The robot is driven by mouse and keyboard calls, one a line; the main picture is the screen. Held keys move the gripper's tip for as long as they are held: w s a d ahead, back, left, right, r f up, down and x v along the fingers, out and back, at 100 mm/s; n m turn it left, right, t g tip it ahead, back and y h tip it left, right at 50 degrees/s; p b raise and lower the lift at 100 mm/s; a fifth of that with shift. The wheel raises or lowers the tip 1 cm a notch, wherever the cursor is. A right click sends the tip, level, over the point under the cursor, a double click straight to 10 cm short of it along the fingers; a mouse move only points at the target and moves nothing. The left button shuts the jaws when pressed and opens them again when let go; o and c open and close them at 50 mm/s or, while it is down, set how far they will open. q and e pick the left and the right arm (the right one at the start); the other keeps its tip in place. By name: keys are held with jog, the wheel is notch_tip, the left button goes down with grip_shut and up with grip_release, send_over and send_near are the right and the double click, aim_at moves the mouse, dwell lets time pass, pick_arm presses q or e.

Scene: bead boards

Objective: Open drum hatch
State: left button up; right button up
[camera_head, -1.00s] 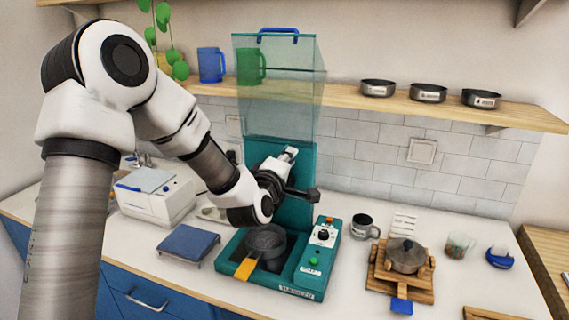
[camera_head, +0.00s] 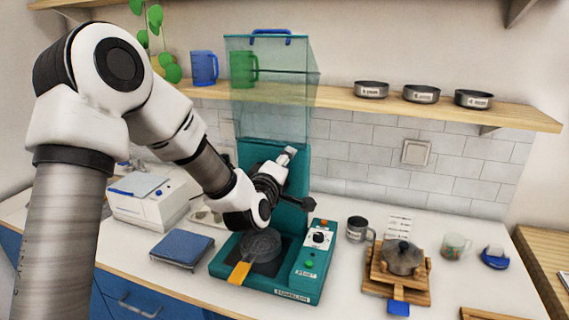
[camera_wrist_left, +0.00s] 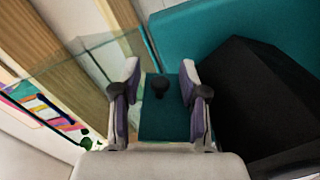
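The teal machine (camera_head: 301,275) stands on the counter with a tall teal back panel. Its clear, green-tinted hood (camera_head: 272,110) stands raised, with a blue handle (camera_head: 272,32) at the top. A dark round drum-like part (camera_head: 261,246) with an orange handle (camera_head: 239,273) sits in the base, partly hidden by my arm. My left gripper (camera_head: 290,154) is in front of the back panel, below the hood. In the left wrist view it is open (camera_wrist_left: 160,82), with a small black knob (camera_wrist_left: 159,86) on teal visible between the fingers, and no visible contact. My right gripper is not in view.
A blue flat-topped device (camera_head: 182,248) and a white box (camera_head: 148,200) stand left of the machine. A dark mug (camera_head: 357,229) and a pot on a wooden stand (camera_head: 404,258) stand right. A wooden shelf (camera_head: 420,112) with bowls and jugs crosses behind the hood.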

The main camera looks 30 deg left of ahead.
pick_arm(q)
jog(key=v, duration=0.7)
jog(key=shift+s, duration=0.3)
jog(key=shift+w, duration=0.1)
